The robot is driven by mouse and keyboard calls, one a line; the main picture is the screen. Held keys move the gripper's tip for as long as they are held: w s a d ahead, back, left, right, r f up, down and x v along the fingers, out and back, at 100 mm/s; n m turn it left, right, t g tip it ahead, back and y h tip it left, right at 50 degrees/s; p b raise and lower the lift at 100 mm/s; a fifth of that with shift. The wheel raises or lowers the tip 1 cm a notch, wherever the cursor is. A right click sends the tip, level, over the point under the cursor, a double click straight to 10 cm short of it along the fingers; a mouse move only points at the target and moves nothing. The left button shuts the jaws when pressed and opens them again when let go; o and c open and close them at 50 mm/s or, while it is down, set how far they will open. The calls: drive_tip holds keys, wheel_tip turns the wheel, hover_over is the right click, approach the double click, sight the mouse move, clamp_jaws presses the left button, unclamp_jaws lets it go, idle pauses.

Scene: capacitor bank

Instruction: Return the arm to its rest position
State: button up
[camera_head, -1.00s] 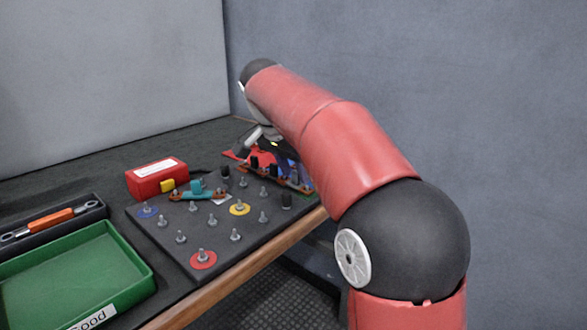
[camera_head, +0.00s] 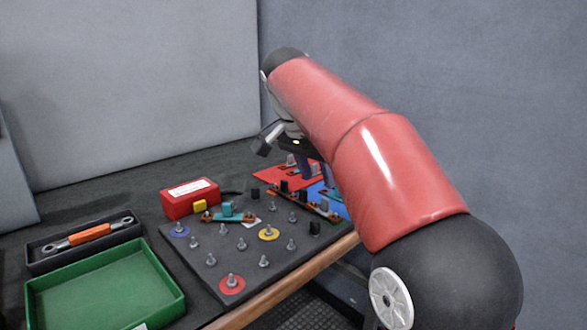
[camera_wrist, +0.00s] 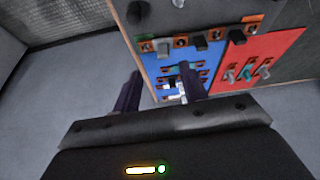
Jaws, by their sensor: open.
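My arm reaches from the lower right across to the far end of the bench in the head view. My gripper (camera_wrist: 160,92) shows in the wrist view as two dark fingers, spread apart with nothing between them. In that view it is above a blue panel (camera_wrist: 206,54) and to the left of a red panel (camera_wrist: 268,58). In the head view the gripper is partly hidden behind my arm, over the red panel (camera_head: 270,176). The fingertips are apart from the parts on the panels, as far as I can tell.
A dark board (camera_head: 210,272) with several metal posts fills the bench front. A red box (camera_head: 190,198) stands behind it. A green tray (camera_head: 95,285) and a black tray (camera_head: 60,265) with an orange-handled wrench (camera_head: 90,235) lie at left. Grey walls stand behind and right.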

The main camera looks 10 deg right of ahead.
drive_tip(key=s+d+f+n+t+y, duration=0.1)
drive_tip(key=s+f+n, duration=0.4)
drive_tip(key=s+f, duration=0.4)
drive_tip(key=s+d+f+n+t+y, duration=0.1)
drive_tip(key=s+f+n, duration=0.4)
drive_tip(key=s, duration=1.2)
wheel_tip(320, 180, down, 5)
drive_tip(key=shift+d+r+t+y+p, duration=0.2)
drive_tip(key=shift+d+t+y+p, duration=0.15)
drive_tip(key=shift+y, duration=0.35)
